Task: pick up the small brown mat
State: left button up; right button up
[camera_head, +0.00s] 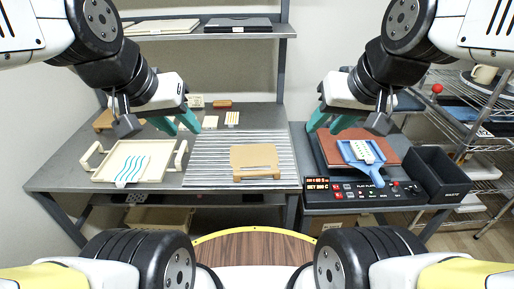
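A tan-brown flat piece (254,157) lies on the grey striped mat (205,172) in the middle of the table; it has a bar or raised edge at its front. A larger reddish-brown pad (388,150) lies on the press unit at the right, partly covered by a blue handled tray. I cannot tell for sure which is the small brown mat. My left gripper (177,124) is open and empty above the table, left of the tan-brown piece. My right gripper (331,124) is open and empty above the left part of the reddish-brown pad.
A cream tray (97,172) with blue wavy lines stands at the left. The blue handled tray (347,152) holds a pale patterned piece. A black bin (437,172) and a wire rack stand at the right. A small brown block (222,103) lies behind the striped mat.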

jog(key=shift+o, duration=1)
jog(key=shift+w, duration=0.1)
jog(key=n+g+h, duration=0.4)
jog(key=n+g, duration=0.2)
jog(key=n, duration=1.2)
send_over(257, 171)
jog(key=f, duration=2.4)
jog(key=shift+w+a+f, duration=0.15)
jog(key=shift+a+f, duration=0.15)
jog(key=shift+a, duration=0.1)
jog(key=f, duration=0.7)
jog(key=shift+s+d+f, duration=0.2)
jog(key=shift+d+f, duration=0.15)
jog(key=shift+d, duration=0.05)
jog(key=shift+c, duration=0.3)
